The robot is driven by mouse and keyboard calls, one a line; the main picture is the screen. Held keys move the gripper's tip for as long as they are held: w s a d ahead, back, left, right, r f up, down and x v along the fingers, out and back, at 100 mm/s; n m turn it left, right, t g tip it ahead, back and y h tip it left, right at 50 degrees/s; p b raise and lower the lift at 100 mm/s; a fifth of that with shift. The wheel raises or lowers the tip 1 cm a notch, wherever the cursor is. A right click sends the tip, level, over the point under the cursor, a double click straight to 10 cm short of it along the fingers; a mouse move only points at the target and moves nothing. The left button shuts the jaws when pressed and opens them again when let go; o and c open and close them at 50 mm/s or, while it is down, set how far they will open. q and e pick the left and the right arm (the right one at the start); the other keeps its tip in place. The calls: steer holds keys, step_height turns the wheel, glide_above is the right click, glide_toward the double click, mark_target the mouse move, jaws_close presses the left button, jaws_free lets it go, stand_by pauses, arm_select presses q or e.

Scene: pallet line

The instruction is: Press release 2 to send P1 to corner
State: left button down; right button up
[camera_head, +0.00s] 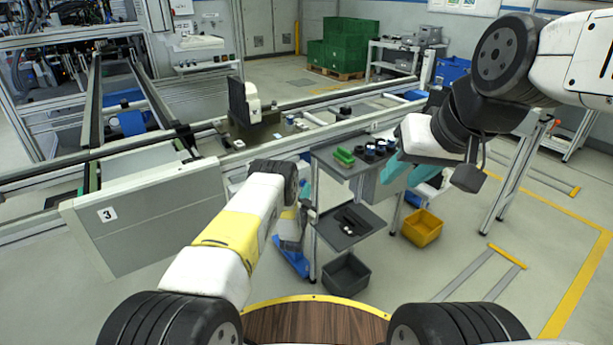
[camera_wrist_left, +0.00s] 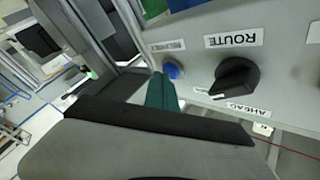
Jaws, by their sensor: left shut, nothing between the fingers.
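In the left wrist view a blue push button (camera_wrist_left: 173,71) sits on a light panel (camera_wrist_left: 196,72), below a small label too blurred to read. My left gripper (camera_wrist_left: 163,86) is shut and empty, its teal fingertips close beside the button. I cannot tell whether they touch it. A black knob (camera_wrist_left: 237,77) labelled ROUTE and AHEAD is to the right of the button. In the head view my left gripper (camera_head: 305,186) is mostly hidden behind my own arm and a table. My right gripper (camera_head: 398,172) has teal fingers above the floor at right; its opening is unclear. I cannot identify P1.
Conveyor rails (camera_head: 215,131) run behind, with a panel marked 3 (camera_head: 145,215) at left.

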stand_by(0.7)
arm_select(q)
steer(key=shift+s+d, duration=0.45)
steer(key=shift+s, duration=0.2)
